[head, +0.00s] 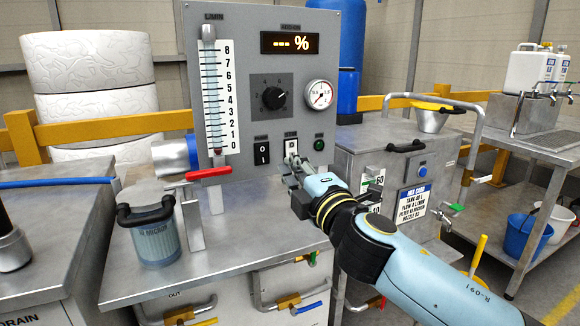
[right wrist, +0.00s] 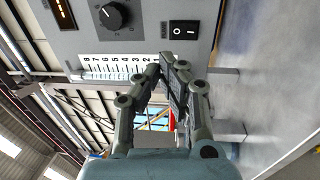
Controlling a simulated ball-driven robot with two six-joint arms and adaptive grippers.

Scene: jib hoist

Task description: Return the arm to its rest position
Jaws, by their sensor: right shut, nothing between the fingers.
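My right arm, light blue with yellow rings, reaches in from the lower right of the head view. Its gripper (head: 292,162) is shut and empty, with the fingertips in front of the lower part of the grey control panel (head: 243,95). In the right wrist view, the shut fingers of the gripper (right wrist: 170,70) point at the panel (right wrist: 142,35), beside the black rocker switch (right wrist: 184,30). My left gripper is not in view.
The panel carries a flow scale (head: 216,95), a knob (head: 273,97) and a gauge (head: 320,95). A red-handled lever (head: 209,173) and a filter canister (head: 154,235) stand left of my gripper. A steel cabinet (head: 375,150) stands to the right.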

